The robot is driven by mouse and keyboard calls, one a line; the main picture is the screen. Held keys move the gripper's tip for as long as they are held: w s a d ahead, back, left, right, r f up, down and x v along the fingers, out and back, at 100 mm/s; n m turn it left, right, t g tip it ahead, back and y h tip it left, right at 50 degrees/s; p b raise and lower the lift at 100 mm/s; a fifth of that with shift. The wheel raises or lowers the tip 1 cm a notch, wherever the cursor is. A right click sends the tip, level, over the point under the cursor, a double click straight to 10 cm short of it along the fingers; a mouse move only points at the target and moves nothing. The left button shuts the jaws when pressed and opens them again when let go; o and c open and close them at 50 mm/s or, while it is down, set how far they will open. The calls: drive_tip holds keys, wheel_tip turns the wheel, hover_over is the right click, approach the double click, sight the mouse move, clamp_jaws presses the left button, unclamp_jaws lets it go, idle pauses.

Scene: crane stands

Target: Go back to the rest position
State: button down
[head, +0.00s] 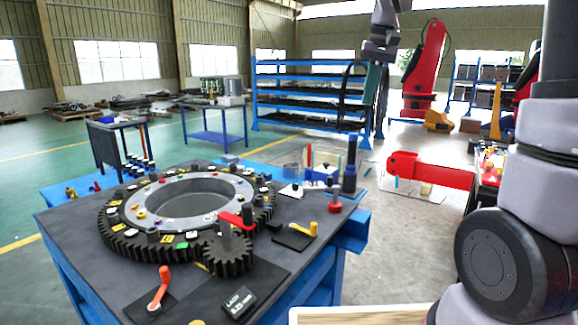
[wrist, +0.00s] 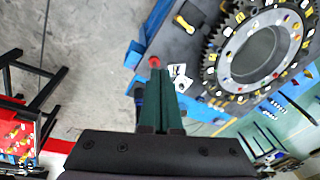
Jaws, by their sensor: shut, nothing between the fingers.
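My gripper (head: 369,101) hangs from my raised arm at the upper middle right of the head view, fingers pointing down. It is high above the floor, with the blue shelf rack behind it. In the wrist view the two dark green fingers of my gripper (wrist: 158,74) lie side by side and hold nothing. The workbench (head: 60,225) with the large dark ring gear (head: 130,240) stands to the left and below. The ring gear also shows at the upper right of the wrist view (wrist: 212,84).
A small pinion (head: 228,262) with a red handle meshes with the ring gear. A dark blue upright post (head: 350,165) stands at the bench's right corner. A red arm-like part (head: 430,172) juts in at right.

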drive_tip(key=s+d+m+t, duration=0.1)
drive_tip(key=s+d+t, duration=0.1)
drive_tip(key=s, duration=0.8)
drive_tip(key=s+d+m+t, duration=0.1)
drive_tip(key=s+d+t, duration=0.1)
drive_tip(key=s, duration=0.8)
drive_tip(key=shift+s+d+f+m+t+y, duration=0.2)
drive_tip(key=shift+d+f+m+t+y, duration=0.15)
drive_tip(key=shift+t, duration=0.55)
